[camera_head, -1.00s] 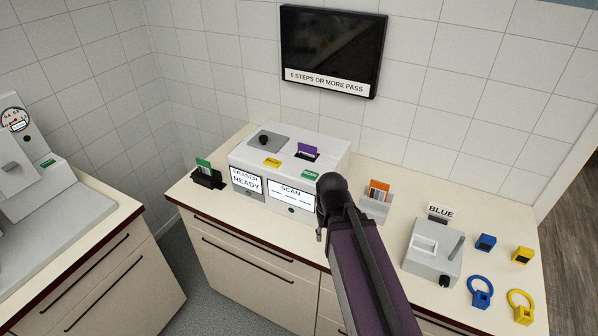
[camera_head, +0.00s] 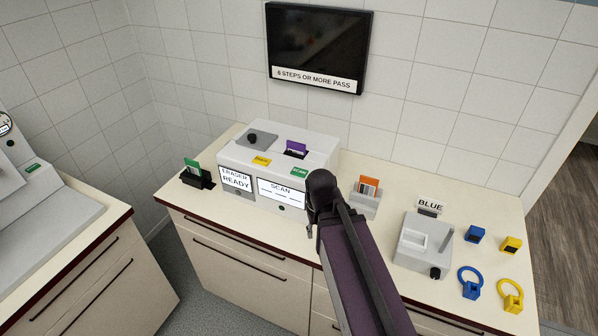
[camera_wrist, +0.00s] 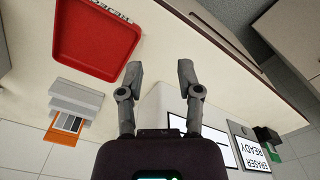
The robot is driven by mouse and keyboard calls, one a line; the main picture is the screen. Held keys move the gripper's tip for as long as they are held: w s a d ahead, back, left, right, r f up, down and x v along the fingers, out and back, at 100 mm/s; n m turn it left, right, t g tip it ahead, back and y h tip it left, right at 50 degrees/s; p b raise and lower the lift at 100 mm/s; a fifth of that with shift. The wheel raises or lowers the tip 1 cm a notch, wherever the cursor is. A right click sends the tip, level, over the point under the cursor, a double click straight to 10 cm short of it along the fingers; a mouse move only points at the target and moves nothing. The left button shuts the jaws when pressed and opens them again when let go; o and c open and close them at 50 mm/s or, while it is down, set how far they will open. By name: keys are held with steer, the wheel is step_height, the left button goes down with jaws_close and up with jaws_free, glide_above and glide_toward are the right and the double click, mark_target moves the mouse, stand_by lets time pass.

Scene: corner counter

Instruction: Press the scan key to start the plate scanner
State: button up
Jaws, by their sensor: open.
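The white plate scanner (camera_head: 327,157) stands on the corner counter against the tiled wall. A green key marked SCAN (camera_head: 300,172) and a yellow key (camera_head: 261,160) are on its top. A purple plate (camera_head: 296,147) stands in its slot. Its front screen (camera_head: 281,192) reads SCAN with dashes; another screen (camera_head: 236,178) reads ERASER READY. My gripper (camera_wrist: 161,72) is open and empty in the wrist view, above the counter near the scanner's front. In the head view my arm hides most of the gripper. The keys are not visible in the wrist view.
A green plate in a black holder (camera_head: 197,180) stands left of the scanner. An orange plate in a grey rack (camera_head: 364,203) stands right. Farther right are a grey device (camera_head: 421,243) and blue and yellow pieces. A red tray (camera_wrist: 95,40) shows in the wrist view.

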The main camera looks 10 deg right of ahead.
jaws_close()
stand_by(1.1)
